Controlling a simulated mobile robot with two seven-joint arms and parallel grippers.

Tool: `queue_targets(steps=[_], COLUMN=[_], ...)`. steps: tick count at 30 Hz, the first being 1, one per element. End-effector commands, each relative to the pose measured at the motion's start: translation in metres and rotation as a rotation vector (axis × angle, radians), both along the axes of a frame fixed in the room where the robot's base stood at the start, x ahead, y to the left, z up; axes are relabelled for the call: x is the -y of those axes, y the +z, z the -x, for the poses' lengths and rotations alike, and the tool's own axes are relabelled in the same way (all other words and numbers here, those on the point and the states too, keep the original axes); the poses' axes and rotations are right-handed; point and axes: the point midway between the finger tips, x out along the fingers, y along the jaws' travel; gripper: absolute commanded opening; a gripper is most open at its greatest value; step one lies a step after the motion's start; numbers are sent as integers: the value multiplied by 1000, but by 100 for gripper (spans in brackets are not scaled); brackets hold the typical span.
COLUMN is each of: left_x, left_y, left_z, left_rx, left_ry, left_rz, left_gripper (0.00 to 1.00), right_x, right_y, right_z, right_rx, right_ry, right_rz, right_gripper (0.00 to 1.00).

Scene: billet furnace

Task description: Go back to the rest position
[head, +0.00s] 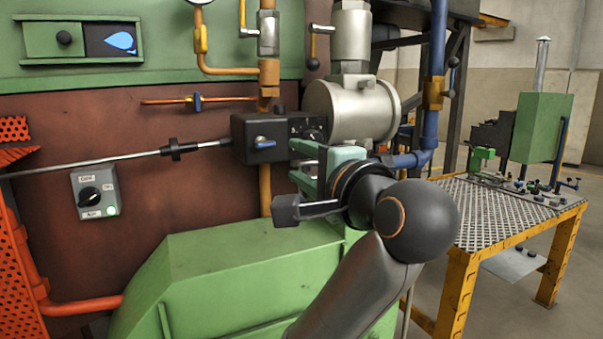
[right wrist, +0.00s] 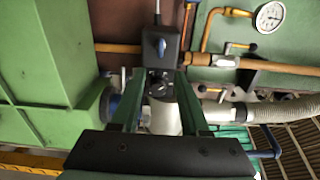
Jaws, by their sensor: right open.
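My right gripper (head: 303,166) is in the middle of the head view, its green fingers pointing left toward the furnace front. The fingers are apart with nothing held between them. In the right wrist view the open fingers (right wrist: 160,88) frame a black control box (right wrist: 172,42) with a blue lever and a dial. In the head view this black box (head: 245,128) sits just left of and behind the fingertips, partly hidden by them. I cannot tell how large the gap is. My left gripper is not in view.
A grey pipe body (head: 352,108) is close behind the gripper. A green housing (head: 225,265) lies below. A grey switch box (head: 95,191) is on the brown furnace wall at left. A yellow-framed table (head: 490,215) with small parts stands at right, with open floor beyond.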

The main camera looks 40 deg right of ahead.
Motion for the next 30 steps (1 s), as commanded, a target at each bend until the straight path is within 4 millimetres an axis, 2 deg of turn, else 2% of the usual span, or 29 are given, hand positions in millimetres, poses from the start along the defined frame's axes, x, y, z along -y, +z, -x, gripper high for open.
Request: queue_targets(steps=[16, 19, 23, 27, 30], left_x=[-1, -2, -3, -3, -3], left_y=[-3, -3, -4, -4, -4], left_z=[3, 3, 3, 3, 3], left_rx=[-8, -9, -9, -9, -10], left_ry=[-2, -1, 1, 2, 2], left_rz=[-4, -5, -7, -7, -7], left_gripper=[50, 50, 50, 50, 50], right_x=[0, -1, -5, -14, -22], right_y=[0, -10, -48, -116, -168], right_z=[0, -4, -18, -33, -36], right_rx=[-1, -29, -143, -334, -468], right_ry=[-1, 0, 14, 69, 134], right_rz=[1, 28, 149, 362, 519], right_gripper=[45, 45, 45, 45, 45])
